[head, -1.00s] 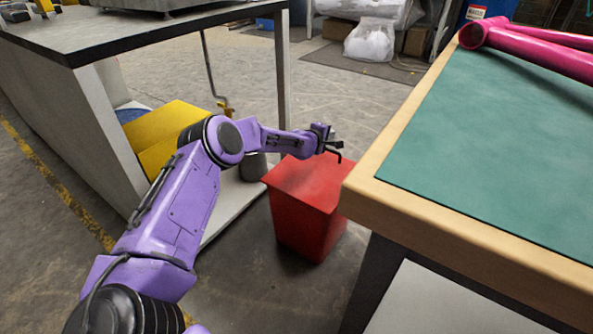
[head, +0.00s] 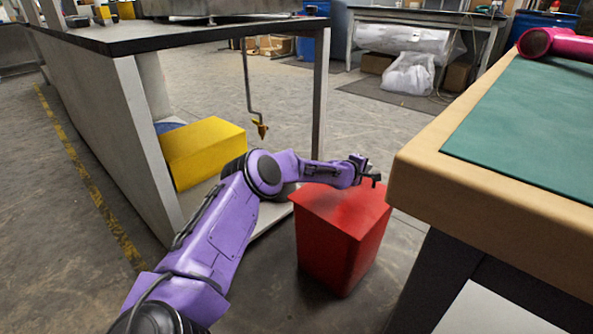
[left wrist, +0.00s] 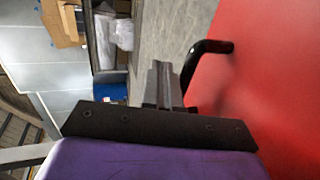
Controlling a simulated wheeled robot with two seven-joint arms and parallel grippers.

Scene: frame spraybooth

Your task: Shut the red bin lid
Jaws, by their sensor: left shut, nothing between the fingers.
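The red bin (head: 338,255) stands on the floor right of centre in the head view. Its red lid (head: 335,208) looks flat across the top, with no gap visible. The lid also fills the right of the left wrist view (left wrist: 275,85). My left gripper (head: 373,178) is shut and empty, just above the lid's far right part. Contact cannot be told. In the left wrist view, the shut fingers (left wrist: 163,82) point past the lid's edge. A black curved bar (left wrist: 208,52) lies beside them; whether it is a handle is unclear. My right gripper is out of view.
A wooden-edged bench with a green mat (head: 530,130) stands close to the bin's right, holding a pink tube (head: 560,43). Open floor lies behind the bin.

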